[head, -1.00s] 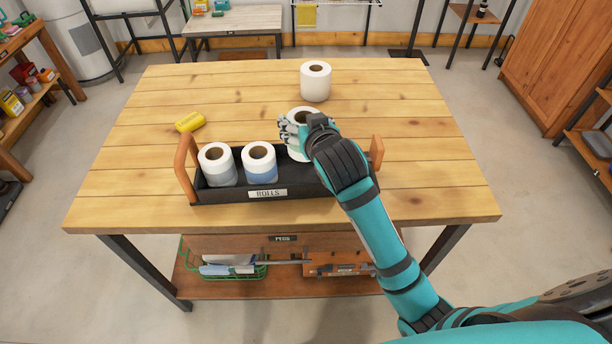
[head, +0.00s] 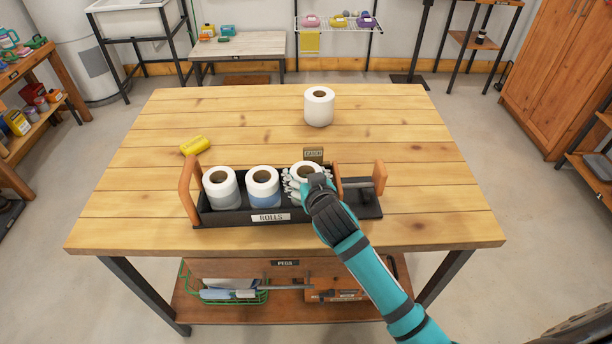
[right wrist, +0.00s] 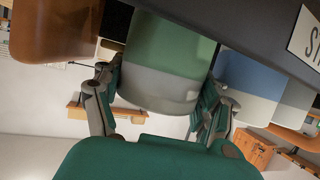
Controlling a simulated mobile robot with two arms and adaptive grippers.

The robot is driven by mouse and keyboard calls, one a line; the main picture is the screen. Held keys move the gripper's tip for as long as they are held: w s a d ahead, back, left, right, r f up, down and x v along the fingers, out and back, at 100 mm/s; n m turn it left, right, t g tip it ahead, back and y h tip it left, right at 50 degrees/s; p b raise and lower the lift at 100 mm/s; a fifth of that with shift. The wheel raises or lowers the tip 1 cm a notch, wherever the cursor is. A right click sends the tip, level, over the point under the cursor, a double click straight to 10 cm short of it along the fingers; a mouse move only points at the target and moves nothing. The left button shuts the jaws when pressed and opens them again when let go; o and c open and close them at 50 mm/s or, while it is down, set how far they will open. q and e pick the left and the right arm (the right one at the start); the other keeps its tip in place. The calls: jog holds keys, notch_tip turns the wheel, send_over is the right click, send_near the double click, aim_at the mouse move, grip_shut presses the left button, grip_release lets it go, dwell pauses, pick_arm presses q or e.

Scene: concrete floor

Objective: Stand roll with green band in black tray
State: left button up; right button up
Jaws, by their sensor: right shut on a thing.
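The black tray (head: 235,217), labelled ROLLS and with orange end handles, stands near the front of the table. My right gripper (head: 305,179) is shut on a white roll (head: 306,168) at the tray's right end. In the right wrist view, the fingers (right wrist: 160,105) grip both sides of this roll, whose green band (right wrist: 172,45) shows. The tray wall (right wrist: 245,25) hides part of the band; I cannot tell whether the roll touches the tray floor. A grey-banded roll (head: 221,187) and a blue-banded roll (head: 263,187) stand upright in the tray. My left gripper is out of view.
A plain white roll (head: 319,106) stands at the back of the table. A yellow block (head: 195,145) lies behind the tray's left end. A black-based item with an orange upright (head: 379,179) sits right of the tray.

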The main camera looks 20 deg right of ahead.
jog(key=shift+f, duration=0.15)
jog(key=o, duration=1.1)
jog(key=shift+c, duration=0.2)
jog(key=shift+r, duration=0.2)
jog(key=b+v, duration=0.1)
jog(key=v, duration=1.1)
